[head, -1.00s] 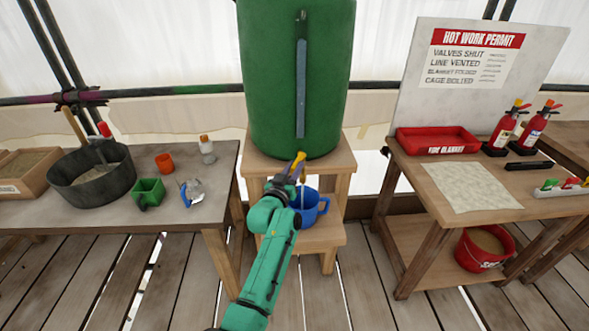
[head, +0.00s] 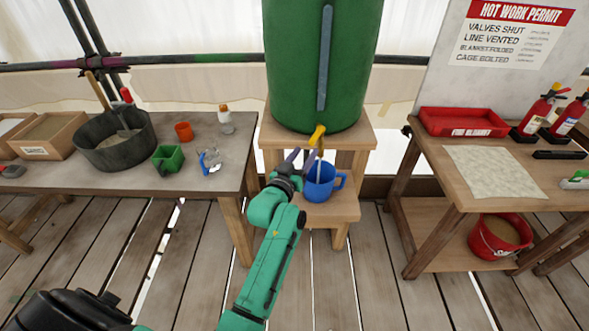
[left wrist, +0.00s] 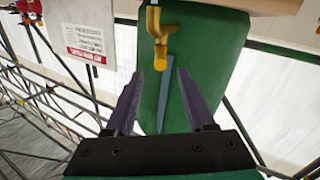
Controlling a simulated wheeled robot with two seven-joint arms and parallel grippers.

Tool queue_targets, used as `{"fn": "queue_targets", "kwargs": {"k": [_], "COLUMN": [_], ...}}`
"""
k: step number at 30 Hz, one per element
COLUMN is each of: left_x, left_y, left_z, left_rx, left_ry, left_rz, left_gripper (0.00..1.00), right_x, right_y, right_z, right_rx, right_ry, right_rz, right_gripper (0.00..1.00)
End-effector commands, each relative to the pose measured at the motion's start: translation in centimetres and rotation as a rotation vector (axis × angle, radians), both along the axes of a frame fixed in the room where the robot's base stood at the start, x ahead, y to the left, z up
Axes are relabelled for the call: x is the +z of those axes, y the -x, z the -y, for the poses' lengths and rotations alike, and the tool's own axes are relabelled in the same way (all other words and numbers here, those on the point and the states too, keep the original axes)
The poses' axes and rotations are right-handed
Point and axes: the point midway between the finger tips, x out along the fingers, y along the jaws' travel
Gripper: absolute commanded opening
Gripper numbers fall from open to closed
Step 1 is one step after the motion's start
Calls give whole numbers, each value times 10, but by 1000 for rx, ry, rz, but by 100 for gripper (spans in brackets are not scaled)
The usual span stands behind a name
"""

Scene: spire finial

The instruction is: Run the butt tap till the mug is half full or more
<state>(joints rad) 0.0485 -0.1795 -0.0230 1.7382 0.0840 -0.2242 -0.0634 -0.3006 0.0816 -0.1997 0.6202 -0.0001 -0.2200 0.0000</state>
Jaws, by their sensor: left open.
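The green butt (head: 322,70) stands on a wooden stand (head: 350,140), with a yellow tap (head: 317,136) low on its front. The blue mug (head: 322,185) stands upright on the stand's lower step, under the tap. A thin pale stream (head: 319,166) shows between tap and mug; the level inside is too small to tell. My left gripper (head: 303,160) is open and empty, just below and left of the tap. In the left wrist view the yellow tap (left wrist: 157,42) shows beyond the open fingertips (left wrist: 159,78), not gripped. My right gripper is not in view.
The left table (head: 210,165) holds a dark tub (head: 112,155), a green scoop (head: 168,159) and an orange cup (head: 184,131). The right table (head: 440,165) holds a red tray (head: 462,122) and extinguishers; a red bucket (head: 498,240) stands beneath. The plank floor between is open.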

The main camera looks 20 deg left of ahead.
Motion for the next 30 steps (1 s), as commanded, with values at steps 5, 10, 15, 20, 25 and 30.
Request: {"fn": "queue_targets", "kwargs": {"k": [5, 10, 15, 20, 25, 30], "left_x": [-3, -1, 0, -5, -46, -39], "left_y": [50, 71, 73, 72, 51, 33], "left_z": [-2, -3, -3, -6, -51, -91], "left_rx": [0, 0, -1, -2, -42, -165], "left_ry": [1, 0, 0, 30, 579, 1314], "left_rz": [-4, -1, 0, -4, -67, -172], "left_gripper": [55, 55, 55, 24, 0, 0], "right_x": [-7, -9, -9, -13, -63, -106], "right_y": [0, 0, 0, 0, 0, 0], "right_z": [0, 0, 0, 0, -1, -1], "right_rx": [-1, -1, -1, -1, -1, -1], "right_ry": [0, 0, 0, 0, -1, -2], "right_rz": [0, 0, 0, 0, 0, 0], "right_gripper": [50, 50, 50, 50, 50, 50]}}
